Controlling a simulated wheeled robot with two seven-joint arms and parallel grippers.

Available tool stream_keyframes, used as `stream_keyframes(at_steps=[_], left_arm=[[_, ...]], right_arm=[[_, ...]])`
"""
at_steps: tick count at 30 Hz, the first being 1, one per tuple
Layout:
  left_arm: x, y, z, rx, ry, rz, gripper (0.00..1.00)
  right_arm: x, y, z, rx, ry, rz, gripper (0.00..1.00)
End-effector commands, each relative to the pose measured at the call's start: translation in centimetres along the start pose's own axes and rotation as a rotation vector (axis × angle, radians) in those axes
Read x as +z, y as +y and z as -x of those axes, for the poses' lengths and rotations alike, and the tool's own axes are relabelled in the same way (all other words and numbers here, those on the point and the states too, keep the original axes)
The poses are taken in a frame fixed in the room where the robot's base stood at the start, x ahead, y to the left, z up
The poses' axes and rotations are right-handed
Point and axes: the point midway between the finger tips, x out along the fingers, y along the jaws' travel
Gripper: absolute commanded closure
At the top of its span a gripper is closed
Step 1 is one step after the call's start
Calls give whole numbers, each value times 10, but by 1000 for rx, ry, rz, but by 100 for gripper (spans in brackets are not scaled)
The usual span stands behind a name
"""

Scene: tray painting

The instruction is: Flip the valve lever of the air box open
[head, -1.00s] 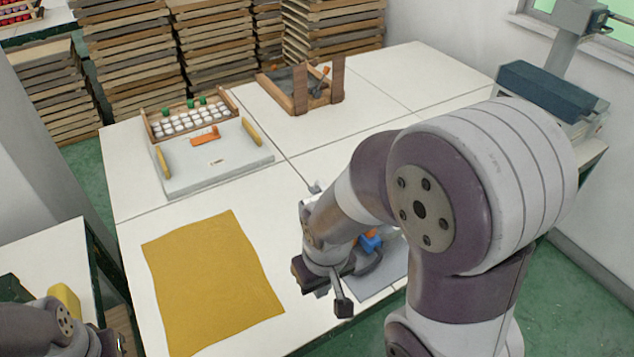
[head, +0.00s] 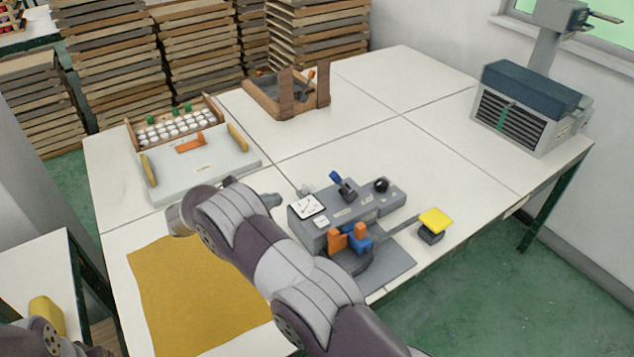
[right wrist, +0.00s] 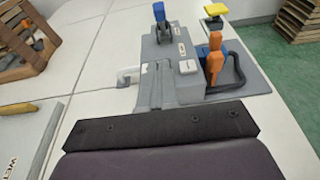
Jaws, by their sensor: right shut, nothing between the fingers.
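The air box (head: 345,212) is a grey box on the front of the table, with a white gauge (head: 308,206) at its left end. Its valve lever (head: 340,184) has a blue handle that leans up and towards the back left. The lever also shows near the top of the right wrist view (right wrist: 160,18). My right gripper (right wrist: 166,66) is shut and empty, left of the lever and apart from it. My left gripper is out of view.
Orange and blue handles (head: 350,238) stand on the grey plate in front of the box. A yellow pad (head: 435,219) is to its right. An ochre cloth (head: 190,300), a white tray (head: 200,166) and a wooden frame (head: 290,95) lie left and behind.

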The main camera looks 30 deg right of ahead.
Motion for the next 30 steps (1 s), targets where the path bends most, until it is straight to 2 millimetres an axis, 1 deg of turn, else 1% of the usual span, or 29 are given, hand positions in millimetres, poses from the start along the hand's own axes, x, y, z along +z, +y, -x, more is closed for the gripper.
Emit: stream_keyframes(at_steps=[6, 8, 10, 14, 22, 23, 24, 27, 30], left_arm=[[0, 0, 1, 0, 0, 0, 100], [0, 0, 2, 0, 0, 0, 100], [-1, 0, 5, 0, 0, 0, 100], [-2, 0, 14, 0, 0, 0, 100], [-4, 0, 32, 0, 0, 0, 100], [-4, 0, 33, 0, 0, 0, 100], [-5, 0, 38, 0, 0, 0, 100], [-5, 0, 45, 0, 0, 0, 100], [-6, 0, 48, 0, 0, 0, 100]], right_arm=[[1, 0, -1, 2, -1, 3, 100], [2, 0, -4, 2, -1, 3, 100], [3, 0, -12, 1, -2, 4, 100], [5, 0, -36, 1, -2, 6, 100], [5, 0, -95, 0, -1, 6, 100], [5, 0, -101, 1, 0, 6, 100], [11, 1, -106, 2, 0, 4, 100], [21, 1, -116, 3, -1, 5, 100], [27, 1, -124, 4, 0, 5, 100]])
